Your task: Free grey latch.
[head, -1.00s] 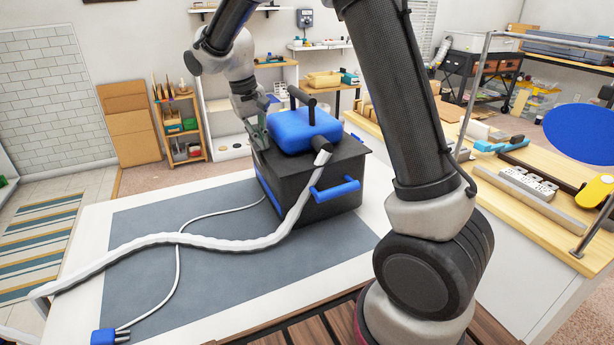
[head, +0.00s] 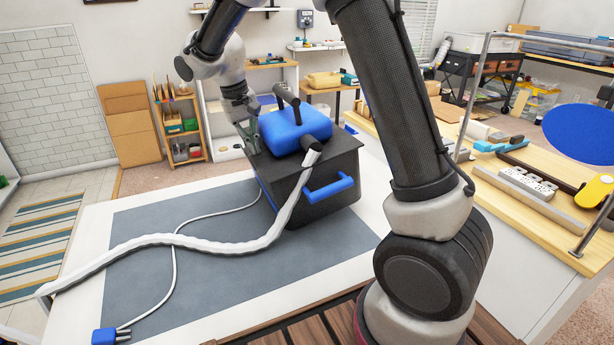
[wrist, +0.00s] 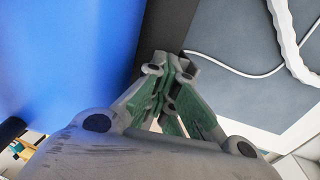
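A black box (head: 325,170) with a blue top (head: 294,130) and a blue front handle (head: 332,189) stands on the grey mat. My gripper (head: 248,145) is at the box's back left edge, beside the blue top. In the wrist view its green-sided fingers (wrist: 172,68) come close together at the tips, by the dark box side (wrist: 168,35); the blue top (wrist: 65,60) fills the left. I cannot make out the grey latch apart from the grey fingertips, nor whether anything is between them.
A white hose (head: 200,241) runs from the blue top across the mat (head: 230,285) to the left. A thin white cable (head: 175,265) ends in a blue plug (head: 105,336). The mat's left part is otherwise clear. A cluttered bench (head: 500,185) stands at the right.

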